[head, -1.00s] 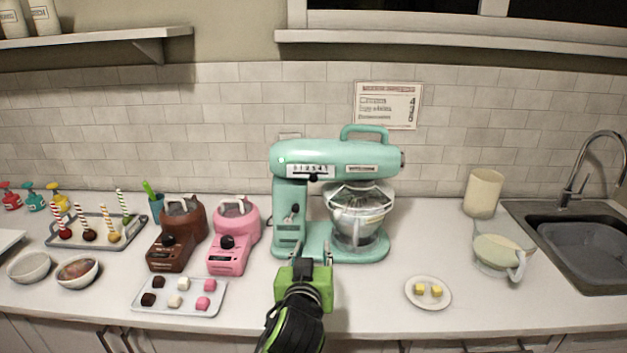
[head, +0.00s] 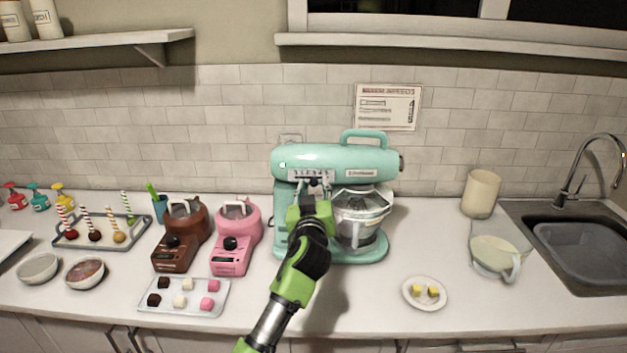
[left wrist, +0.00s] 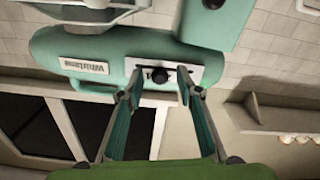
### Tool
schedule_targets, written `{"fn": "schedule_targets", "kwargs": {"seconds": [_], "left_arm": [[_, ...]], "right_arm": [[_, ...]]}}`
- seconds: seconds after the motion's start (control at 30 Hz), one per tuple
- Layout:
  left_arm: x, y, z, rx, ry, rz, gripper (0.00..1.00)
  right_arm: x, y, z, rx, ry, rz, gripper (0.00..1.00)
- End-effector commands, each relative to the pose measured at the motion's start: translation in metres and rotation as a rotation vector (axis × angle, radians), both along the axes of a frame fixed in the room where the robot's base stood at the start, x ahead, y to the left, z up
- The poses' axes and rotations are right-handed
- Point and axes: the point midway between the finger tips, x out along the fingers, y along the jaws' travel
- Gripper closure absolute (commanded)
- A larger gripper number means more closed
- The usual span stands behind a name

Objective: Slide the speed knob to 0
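The teal stand mixer (head: 335,158) stands upright on the counter, with a pale speed scale panel (head: 308,173) on the side of its head. The black round speed knob (left wrist: 160,76) sits in a slot around the middle of this panel in the left wrist view. My left gripper (head: 313,184) is raised in front of the panel. Its two fingers are open, one on each side of the knob, with gaps between them and it. In the head view the knob is hard to make out behind the gripper, and the number it points at cannot be read. My right gripper is not in view.
The mixer's glass bowl (head: 362,215) is just right of my left gripper. Pink (head: 236,235) and brown (head: 180,235) machines and a tray of cubes (head: 185,310) stand to the left. A plate with yellow pieces (head: 424,308) is at right. The counter between plate and mixer is clear.

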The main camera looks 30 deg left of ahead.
Motion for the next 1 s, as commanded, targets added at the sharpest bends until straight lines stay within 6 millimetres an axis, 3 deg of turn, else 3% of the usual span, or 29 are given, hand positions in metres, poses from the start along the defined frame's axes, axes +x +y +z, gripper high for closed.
{"fn": "schedule_targets", "kwargs": {"seconds": [0.47,0.6,0.8,1.0], "left_arm": [[0.011,0.007,0.0,0.001,0.0,0.0,0.67],[0.011,0.007,0.0,0.001,0.001,0.0,1.0],[0.009,0.011,-0.001,0.0,0.002,0.001,1.0],[-0.01,0.041,-0.001,0.0,0.002,0.003,1.0]], "right_arm": [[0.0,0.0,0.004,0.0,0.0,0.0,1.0],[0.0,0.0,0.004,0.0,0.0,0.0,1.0],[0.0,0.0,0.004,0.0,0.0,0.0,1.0],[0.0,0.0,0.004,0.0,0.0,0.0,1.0]]}}
